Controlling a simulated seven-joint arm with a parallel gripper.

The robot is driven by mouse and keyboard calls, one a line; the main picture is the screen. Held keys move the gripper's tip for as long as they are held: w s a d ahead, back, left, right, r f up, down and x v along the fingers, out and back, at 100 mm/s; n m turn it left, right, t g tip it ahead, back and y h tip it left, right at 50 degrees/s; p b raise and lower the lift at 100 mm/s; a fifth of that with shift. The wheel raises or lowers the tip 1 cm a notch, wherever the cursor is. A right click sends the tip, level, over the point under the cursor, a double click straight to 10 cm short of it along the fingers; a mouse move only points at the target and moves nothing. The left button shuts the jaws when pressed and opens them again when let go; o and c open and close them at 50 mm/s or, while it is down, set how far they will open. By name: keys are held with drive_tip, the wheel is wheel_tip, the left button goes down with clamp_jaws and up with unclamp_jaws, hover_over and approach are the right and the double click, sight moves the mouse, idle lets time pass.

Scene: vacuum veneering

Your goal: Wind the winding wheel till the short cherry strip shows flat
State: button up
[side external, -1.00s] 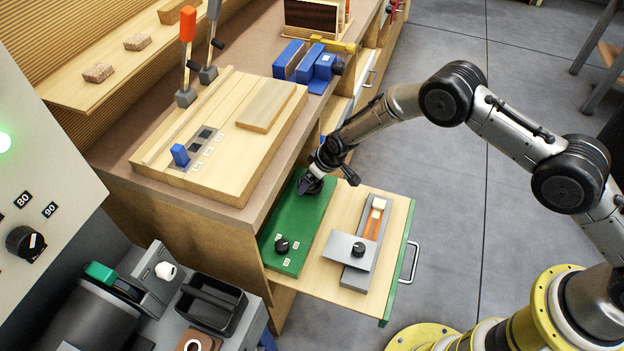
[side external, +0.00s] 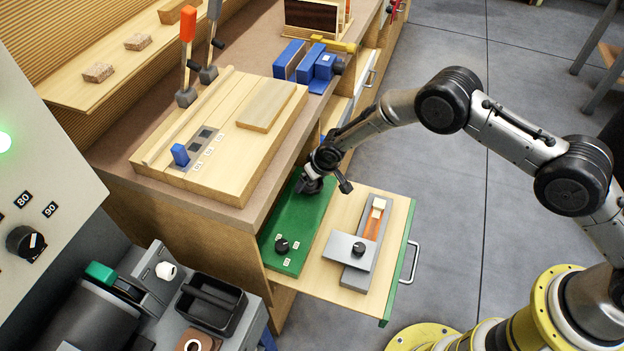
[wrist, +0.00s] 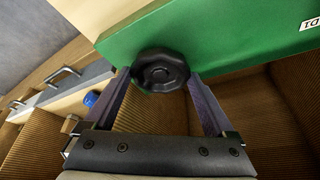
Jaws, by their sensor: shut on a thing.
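The green board (side external: 300,225) lies in the open drawer, and its edge shows in the wrist view (wrist: 225,35). A black lobed wheel (wrist: 160,70), which I take as the winding wheel, sits on the board's edge. My gripper (side external: 311,184) is at the board's far end, its two fingers shut on the wheel from either side. In the side view my gripper hides the wheel. A short reddish-orange strip (side external: 371,228) shows in the grey fixture beside the board. I cannot tell whether it is the cherry strip.
A black knob (side external: 282,245) with small labels sits on the green board's near end. The grey fixture (side external: 349,250) has another knob. The bench with a wooden block (side external: 225,165) rises left of the drawer. A drawer handle (side external: 412,262) faces the open floor.

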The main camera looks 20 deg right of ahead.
drive_tip(key=shift+s+a+m+h, duration=0.1)
drive_tip(key=shift+m+h, duration=0.3)
drive_tip(key=shift+m, duration=0.5)
drive_tip(key=o, duration=1.1)
drive_tip(key=shift+c, duration=0.2)
drive_tip(key=shift+r, duration=0.1)
drive_tip(key=v, duration=1.3)
drive_tip(key=shift+s+r, duration=0.2)
drive_tip(key=shift+r, duration=0.05)
